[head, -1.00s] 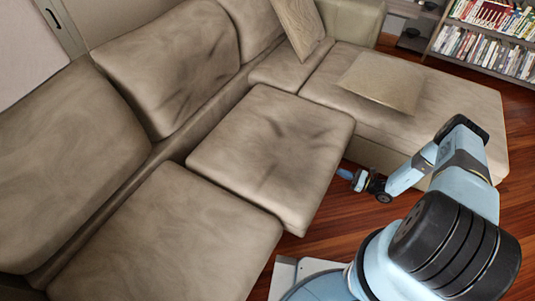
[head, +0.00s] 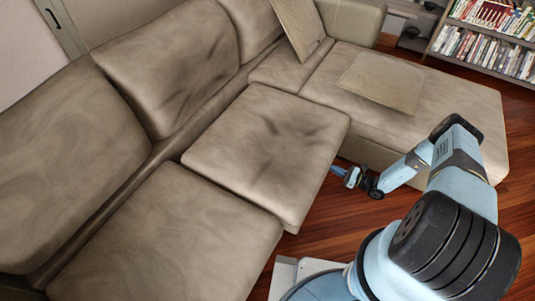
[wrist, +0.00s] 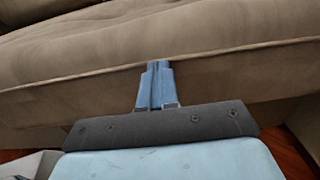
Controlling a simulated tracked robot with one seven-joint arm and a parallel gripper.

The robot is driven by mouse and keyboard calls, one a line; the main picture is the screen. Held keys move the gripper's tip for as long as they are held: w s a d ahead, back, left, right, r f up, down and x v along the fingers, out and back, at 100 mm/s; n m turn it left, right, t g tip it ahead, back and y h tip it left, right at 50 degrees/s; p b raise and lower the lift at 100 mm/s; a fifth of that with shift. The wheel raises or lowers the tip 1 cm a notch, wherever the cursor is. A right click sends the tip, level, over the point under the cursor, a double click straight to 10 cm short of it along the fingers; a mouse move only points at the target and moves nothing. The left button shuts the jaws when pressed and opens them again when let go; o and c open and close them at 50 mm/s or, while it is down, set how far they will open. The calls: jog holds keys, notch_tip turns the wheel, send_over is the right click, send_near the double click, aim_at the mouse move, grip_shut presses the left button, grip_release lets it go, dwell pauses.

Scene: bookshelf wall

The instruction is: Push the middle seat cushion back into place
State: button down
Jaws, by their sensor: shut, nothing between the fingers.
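The middle seat cushion (head: 262,145) is beige and square, on the sofa between the left seat cushion (head: 165,240) and the right-hand section. It sits forward, with a strip of sofa base showing between its rear edge and the backrest. My gripper (head: 338,171) is at the cushion's front side, low beside the edge. In the wrist view, my gripper's blue fingers (wrist: 156,68) are shut together and empty. Their tips meet the front face of the cushion (wrist: 225,70) near its piped seam and seem to touch it.
A loose pillow (head: 382,82) lies on the chaise (head: 450,110) at right, and another pillow (head: 298,25) leans at the back. A bookshelf (head: 488,40) stands at the upper right. Wooden floor (head: 320,235) is open in front of the sofa.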

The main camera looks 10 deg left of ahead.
aim_at(325, 165)
jog(key=shift+x, duration=2.6)
jog(key=v, duration=0.6)
